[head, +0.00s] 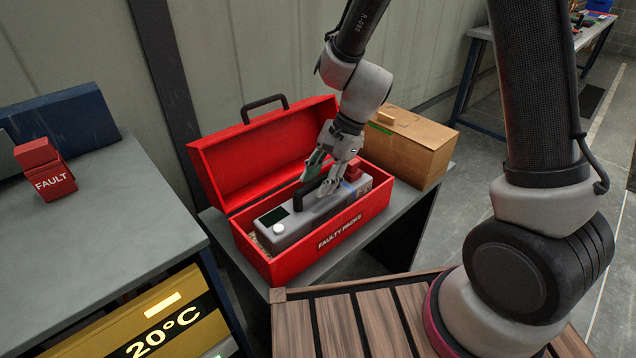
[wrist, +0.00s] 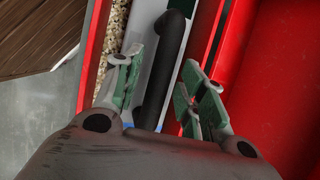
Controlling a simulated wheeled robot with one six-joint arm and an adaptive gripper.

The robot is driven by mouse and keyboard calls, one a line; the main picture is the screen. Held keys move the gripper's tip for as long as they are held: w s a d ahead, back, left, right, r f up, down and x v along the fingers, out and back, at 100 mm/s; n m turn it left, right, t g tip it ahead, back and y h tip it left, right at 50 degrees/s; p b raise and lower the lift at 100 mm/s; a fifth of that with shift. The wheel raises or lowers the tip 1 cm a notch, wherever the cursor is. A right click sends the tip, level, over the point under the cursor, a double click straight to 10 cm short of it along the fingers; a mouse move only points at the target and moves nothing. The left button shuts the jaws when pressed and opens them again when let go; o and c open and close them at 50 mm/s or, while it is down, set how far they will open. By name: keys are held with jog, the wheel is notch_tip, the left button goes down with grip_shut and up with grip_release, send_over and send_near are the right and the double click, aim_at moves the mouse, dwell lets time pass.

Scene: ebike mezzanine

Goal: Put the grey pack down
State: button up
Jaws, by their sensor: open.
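The grey pack (head: 285,231) lies inside an open red metal box (head: 300,262) labelled "FAULTY PACKS". It has a white round knob, a dark screen and a black handle (wrist: 172,50). My gripper (head: 322,186) is over the pack at its handle. In the wrist view my gripper (wrist: 157,82) is open, its green-padded fingers on either side of the black handle, with a gap to the right finger. The pack's far end and its underside are hidden by my gripper and the box walls.
The red box's lid stands open behind it. A red "FAULT" tag block (head: 47,170) is on the left bench. Brown granules (wrist: 117,40) line the box.

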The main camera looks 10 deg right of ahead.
jog(key=v, duration=1.1)
jog(key=s+d+r+n+t+h, duration=0.2)
jog(key=s+d+r+n, duration=0.3)
jog(key=s+d, duration=0.3)
jog(key=s+d+r+n+t+h, duration=0.3)
jog(key=s+d+r+n, duration=0.2)
jog(key=d, duration=0.9)
jog(key=s+r, duration=0.3)
jog(key=s, duration=0.1)
jog(key=shift+s+d+n, duration=0.25)
jog(key=shift+s+n, duration=0.05)
jog(key=shift+n, duration=0.1)
jog(key=shift+r, duration=0.15)
jog(key=shift+c, duration=0.5)
